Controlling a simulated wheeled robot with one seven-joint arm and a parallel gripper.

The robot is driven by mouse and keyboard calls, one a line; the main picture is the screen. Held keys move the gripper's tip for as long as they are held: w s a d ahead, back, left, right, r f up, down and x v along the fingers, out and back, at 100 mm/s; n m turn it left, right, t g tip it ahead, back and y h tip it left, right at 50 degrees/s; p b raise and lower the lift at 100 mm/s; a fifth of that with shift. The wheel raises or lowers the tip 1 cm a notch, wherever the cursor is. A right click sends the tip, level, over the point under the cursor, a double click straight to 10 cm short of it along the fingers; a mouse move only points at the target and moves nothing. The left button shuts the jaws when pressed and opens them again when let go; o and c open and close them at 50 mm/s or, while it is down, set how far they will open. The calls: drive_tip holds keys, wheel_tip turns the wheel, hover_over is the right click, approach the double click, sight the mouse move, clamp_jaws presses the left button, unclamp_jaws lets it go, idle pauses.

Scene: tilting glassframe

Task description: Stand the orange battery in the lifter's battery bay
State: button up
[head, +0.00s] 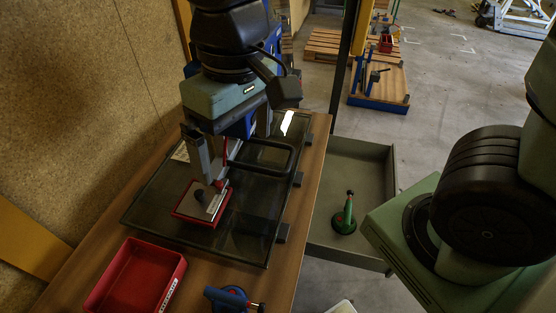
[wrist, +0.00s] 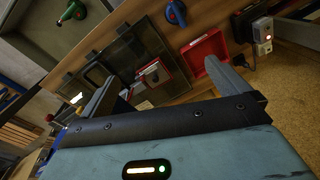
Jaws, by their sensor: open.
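My gripper (head: 211,168) is open, pointing down over the glass panel in the head view. Its two fingers also show in the wrist view (wrist: 166,88), apart, with no battery visible between them. Beyond them a small red-based device (head: 184,215) with a grey-white top and dark knob lies on the glass; it also shows in the wrist view (wrist: 150,77). It may be the lifter, but its battery bay cannot be made out. I cannot pick out the orange battery for certain in either view. The fingertips partly cover the device in the head view.
The dark-framed glass panel (head: 158,216) with a black handle lies on the wooden table (head: 62,291). A red tray (head: 135,280), a blue tool (head: 231,298) and an open grey drawer (head: 366,166) holding a green-handled tool (head: 345,217) are nearby. A black unit (wrist: 262,22) stands beyond the tray.

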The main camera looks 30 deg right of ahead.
drive_tip(key=s+d+f+n, duration=0.2)
drive_tip(key=s+f, duration=0.2)
drive_tip(key=s, duration=0.2)
drive_tip(key=shift+s+d+n, duration=0.35)
drive_tip(key=shift+d+n, duration=0.05)
drive_tip(key=shift+f, duration=0.1)
